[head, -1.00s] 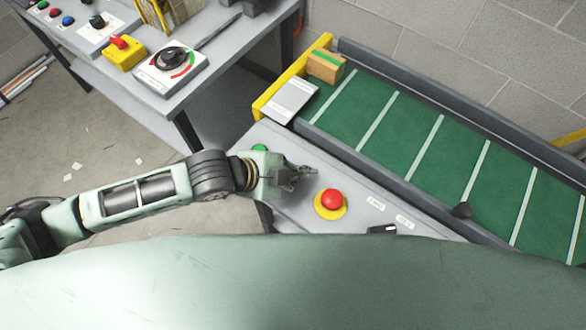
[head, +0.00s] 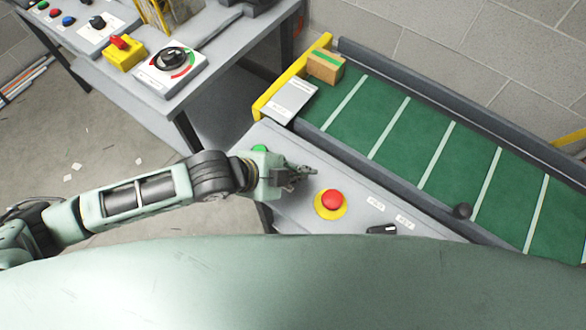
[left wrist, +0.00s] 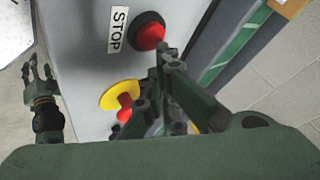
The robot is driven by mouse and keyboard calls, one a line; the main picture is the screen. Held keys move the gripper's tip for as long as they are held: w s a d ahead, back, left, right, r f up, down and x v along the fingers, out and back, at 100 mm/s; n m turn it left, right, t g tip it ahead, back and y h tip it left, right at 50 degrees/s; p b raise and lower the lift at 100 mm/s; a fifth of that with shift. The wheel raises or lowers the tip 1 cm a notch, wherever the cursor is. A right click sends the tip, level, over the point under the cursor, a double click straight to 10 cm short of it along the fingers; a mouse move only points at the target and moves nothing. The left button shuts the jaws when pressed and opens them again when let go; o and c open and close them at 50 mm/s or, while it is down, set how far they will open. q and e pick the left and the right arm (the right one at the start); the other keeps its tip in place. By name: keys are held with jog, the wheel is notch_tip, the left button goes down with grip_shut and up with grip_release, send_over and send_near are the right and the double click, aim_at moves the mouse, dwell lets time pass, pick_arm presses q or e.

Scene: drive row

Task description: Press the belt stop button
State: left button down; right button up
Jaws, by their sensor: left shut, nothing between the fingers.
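The control panel (head: 300,220) runs along the belt's near side. My left gripper (head: 308,174) is shut and empty above it, between a green button (head: 260,148) and a red mushroom button on a yellow base (head: 331,200). In the left wrist view, the gripper's fingertips (left wrist: 162,52) are at the edge of a red button with a black collar (left wrist: 150,32), beside a STOP label (left wrist: 118,30). I cannot tell whether they touch. The gripper hides this button in the head view. My right gripper (left wrist: 38,72) shows at the left, fingers spread, away from the buttons.
The green belt (head: 420,150) has white stripes. A cardboard box (head: 325,67) sits at its far left end. A black selector switch (head: 382,230) is on the panel's near right. A grey table (head: 215,60) with a dial box (head: 170,70) and a yellow switch box (head: 124,53) stands behind left.

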pick_arm(q)
jog(key=shift+f, duration=0.4)
dwell(0.4)
jog(key=shift+r+p, duration=0.5)
jog(key=shift+p, duration=0.25)
notch_tip(320, 180, up, 6)
jog(key=p, duration=0.6)
jog(key=shift+p, duration=0.4)
